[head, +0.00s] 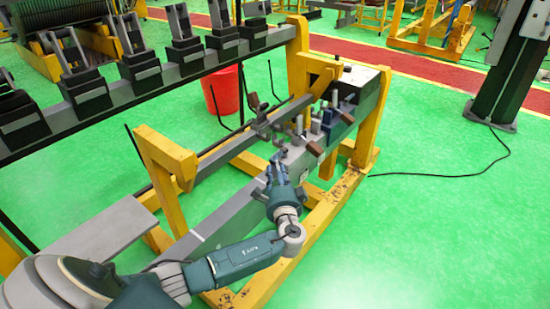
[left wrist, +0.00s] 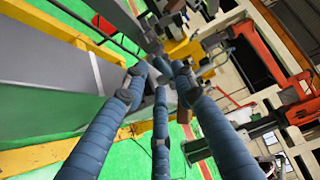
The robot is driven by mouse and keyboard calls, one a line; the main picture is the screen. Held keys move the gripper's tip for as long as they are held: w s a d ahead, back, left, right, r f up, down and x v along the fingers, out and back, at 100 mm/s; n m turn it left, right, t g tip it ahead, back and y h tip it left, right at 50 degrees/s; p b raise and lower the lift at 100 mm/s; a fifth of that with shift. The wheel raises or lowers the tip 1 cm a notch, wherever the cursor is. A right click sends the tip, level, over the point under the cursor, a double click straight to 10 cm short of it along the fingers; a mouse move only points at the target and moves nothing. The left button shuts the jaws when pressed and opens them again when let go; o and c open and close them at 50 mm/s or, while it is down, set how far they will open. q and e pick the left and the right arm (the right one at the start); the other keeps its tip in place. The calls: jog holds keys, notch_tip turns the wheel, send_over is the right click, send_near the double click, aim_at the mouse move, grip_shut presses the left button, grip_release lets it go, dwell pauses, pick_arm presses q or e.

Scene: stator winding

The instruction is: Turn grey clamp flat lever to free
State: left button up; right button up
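The clamp assembly sits on the grey beam (head: 235,215) in the middle of the head view. It has upright grey posts (head: 299,124), a blue block (head: 327,118) and levers with brown ends (head: 315,148). Which lever is the grey clamp's flat lever I cannot tell. My left gripper (head: 275,168) is just in front of and below these clamps, over the beam, its fingers pointing toward them. In the left wrist view its three blue-grey fingers (left wrist: 158,75) have gaps between the tips, with nothing visibly held. Clamp parts beyond the tips are small and partly hidden there. My right gripper does not show.
A yellow frame (head: 165,165) carries the beam, with an upright yellow post (head: 300,60) behind the clamps. A rack bar with black holders (head: 140,72) runs across the upper left. A red bucket (head: 222,90) stands behind.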

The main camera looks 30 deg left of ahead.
aim_at(279, 155)
pick_arm(q)
jog(key=x, duration=0.5)
jog(key=shift+f, duration=0.1)
grip_shut()
